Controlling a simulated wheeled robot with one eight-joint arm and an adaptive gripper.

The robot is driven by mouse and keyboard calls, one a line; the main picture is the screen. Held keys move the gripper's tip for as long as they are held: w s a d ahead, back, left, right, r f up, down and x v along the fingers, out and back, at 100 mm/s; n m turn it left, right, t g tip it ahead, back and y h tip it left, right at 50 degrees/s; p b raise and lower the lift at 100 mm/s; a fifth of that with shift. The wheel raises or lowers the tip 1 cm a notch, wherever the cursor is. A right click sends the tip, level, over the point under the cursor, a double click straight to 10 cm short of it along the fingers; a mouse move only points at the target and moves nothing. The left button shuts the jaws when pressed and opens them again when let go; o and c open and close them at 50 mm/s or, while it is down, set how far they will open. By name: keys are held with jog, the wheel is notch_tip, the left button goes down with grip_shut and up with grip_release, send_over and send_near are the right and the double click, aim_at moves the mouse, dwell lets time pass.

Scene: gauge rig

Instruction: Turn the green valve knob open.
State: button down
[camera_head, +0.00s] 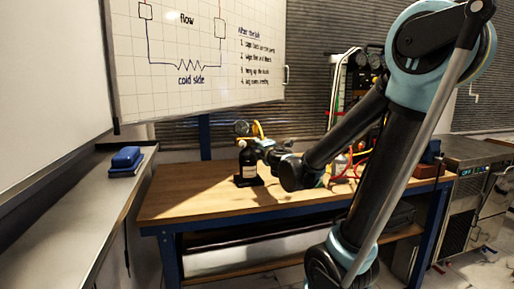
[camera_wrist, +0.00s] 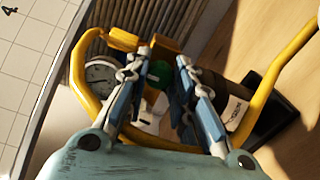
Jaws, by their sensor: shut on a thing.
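The green valve knob (camera_wrist: 159,72) shows in the wrist view between the two fingers of my gripper (camera_wrist: 163,66). My gripper is shut on it, and the fingers hide its sides. A round pale-faced gauge (camera_wrist: 101,77) is just left of the fingers. The rig's black bottle (camera_wrist: 262,92) with a white label is right of them. In the head view, the bottle (camera_head: 247,162) stands upright on the workbench, with the gauge (camera_head: 241,127) above it. My gripper (camera_head: 262,146) reaches the bottle's top from the right; the knob cannot be made out there.
The wooden workbench (camera_head: 195,193) is clear left of the bottle. A yellow bar (camera_wrist: 288,55) curves around my fingers in the wrist view. Hoses and gauges (camera_head: 360,75) stand behind my arm. A blue block (camera_head: 125,158) lies on the left ledge, and a whiteboard (camera_head: 215,70) hangs behind.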

dwell(0.3)
jog(key=c, duration=1.4)
grip_release()
jog(key=shift+f, duration=0.1)
jog(key=shift+o, duration=0.2)
jog(key=shift+s, duration=0.1)
jog(key=v, duration=1.1)
jog(key=shift+s+d, duration=0.2)
